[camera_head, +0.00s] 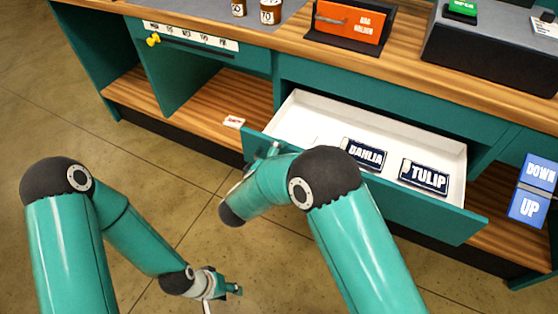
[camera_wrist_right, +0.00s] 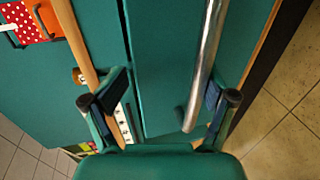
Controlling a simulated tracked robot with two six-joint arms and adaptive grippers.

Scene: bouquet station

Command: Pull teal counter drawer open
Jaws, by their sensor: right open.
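The teal counter drawer (camera_head: 440,220) stands pulled out, its white inside showing. Dark DAHLIA (camera_head: 364,155) and TULIP (camera_head: 424,176) cards lie in it. My right arm reaches across its front left part, and my right gripper is largely hidden there in the head view. In the right wrist view my right gripper (camera_wrist_right: 165,102) is open. A long silver bar handle (camera_wrist_right: 207,60) on a teal front runs between its fingers, nearer the right finger; I cannot tell whether they touch. My left gripper (camera_head: 222,294) looks open and empty, low over the floor, away from the drawer.
A strip of weekday letters (camera_head: 190,36) with a yellow knob is at left. Blue DOWN and UP signs (camera_head: 530,208) are at right. Floor in front is clear.

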